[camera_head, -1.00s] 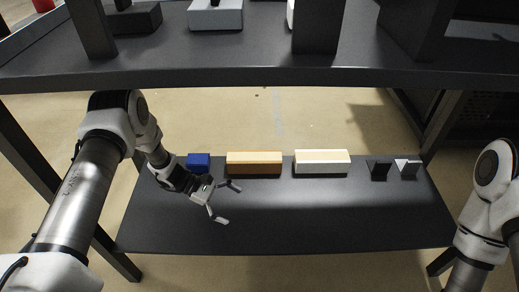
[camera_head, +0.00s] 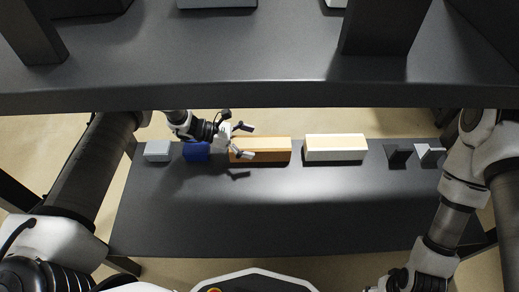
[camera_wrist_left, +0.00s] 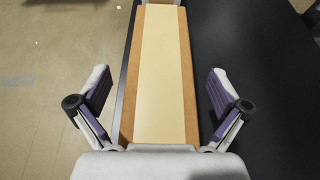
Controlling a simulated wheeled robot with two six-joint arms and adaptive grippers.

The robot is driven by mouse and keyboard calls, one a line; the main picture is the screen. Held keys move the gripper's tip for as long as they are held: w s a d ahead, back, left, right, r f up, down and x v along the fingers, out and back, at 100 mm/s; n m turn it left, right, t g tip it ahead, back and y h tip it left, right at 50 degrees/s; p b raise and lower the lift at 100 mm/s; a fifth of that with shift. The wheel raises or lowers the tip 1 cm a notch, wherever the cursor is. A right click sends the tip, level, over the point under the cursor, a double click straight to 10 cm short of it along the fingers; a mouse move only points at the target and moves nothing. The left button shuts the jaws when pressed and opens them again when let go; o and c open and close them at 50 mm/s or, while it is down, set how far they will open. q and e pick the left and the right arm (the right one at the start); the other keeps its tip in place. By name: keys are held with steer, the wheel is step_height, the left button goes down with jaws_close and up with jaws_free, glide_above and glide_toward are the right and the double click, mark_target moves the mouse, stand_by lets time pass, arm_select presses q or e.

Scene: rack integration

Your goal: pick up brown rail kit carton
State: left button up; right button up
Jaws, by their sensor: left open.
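The brown rail kit carton (camera_head: 272,150) is a long orange-brown box with a paler top, lying on the lower shelf between a blue box and a white carton. In the left wrist view the carton (camera_wrist_left: 160,75) runs lengthwise between the two fingers. My left gripper (camera_head: 247,142) is at the carton's left end, with fingers spread. In the left wrist view the open gripper (camera_wrist_left: 160,105) has one finger on each side of the carton, with gaps showing. My right arm shows at the right edge of the head view; its gripper is not clearly visible.
The lower shelf (camera_head: 230,225) is clear in front of the boxes. A blue box (camera_head: 195,152) and a grey box (camera_head: 157,151) stand left, a white carton (camera_head: 335,148) and small dark brackets (camera_head: 398,154) right. The upper shelf (camera_head: 270,85) hangs above.

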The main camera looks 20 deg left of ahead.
arm_select(q)
steer(key=shift+w+d+f, duration=0.15)
steer(key=shift+d+f, duration=0.2)
steer(key=shift+d, duration=0.25)
steer(key=shift+r, duration=0.1)
steer(key=c, duration=1.7)
arm_select(e)
steer(key=shift+f, duration=0.25)
arm_select(q)
steer(key=shift+r, duration=0.1)
